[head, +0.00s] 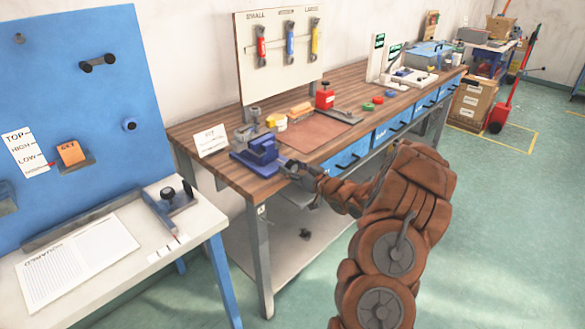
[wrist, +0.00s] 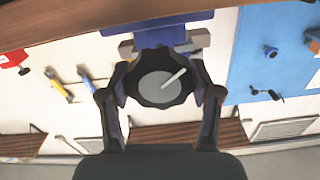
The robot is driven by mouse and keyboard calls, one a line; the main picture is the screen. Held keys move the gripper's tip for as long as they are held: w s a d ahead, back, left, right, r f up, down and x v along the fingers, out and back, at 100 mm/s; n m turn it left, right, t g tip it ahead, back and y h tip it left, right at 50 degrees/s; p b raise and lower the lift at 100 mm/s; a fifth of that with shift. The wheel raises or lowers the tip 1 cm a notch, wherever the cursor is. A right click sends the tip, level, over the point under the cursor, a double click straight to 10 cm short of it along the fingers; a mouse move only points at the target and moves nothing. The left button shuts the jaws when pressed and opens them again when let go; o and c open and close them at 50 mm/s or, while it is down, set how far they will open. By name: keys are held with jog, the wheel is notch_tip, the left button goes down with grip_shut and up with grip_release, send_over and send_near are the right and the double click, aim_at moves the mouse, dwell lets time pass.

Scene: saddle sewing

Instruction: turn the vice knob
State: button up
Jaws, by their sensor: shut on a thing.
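The blue vice (head: 258,150) stands at the near left corner of the wooden workbench. Its knob (wrist: 162,82) is a dark, lobed round with a grey face and a pale pointer line, which slants up to the right in the wrist view. My gripper (head: 290,168) is at the vice's front. In the wrist view my gripper (wrist: 160,90) has one finger on each side of the knob and is shut on it. The vice body (wrist: 165,32) shows behind the knob. In the head view the knob is hidden by my gripper.
The wooden workbench (head: 205,175) also holds a white sign card (head: 210,140), a brown mat (head: 305,132) and a red container (head: 325,96). A tool board (head: 245,75) with three tools stands behind. A white table (head: 110,245) and blue panel (head: 85,100) are at left.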

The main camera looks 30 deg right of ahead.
jog(key=shift+c, duration=1)
jog(key=shift+m+p, duration=0.45)
jog(key=shift+m, duration=0.15)
jog(key=o, duration=1.2)
jog(key=shift+c, duration=0.2)
jog(key=v, duration=1.2)
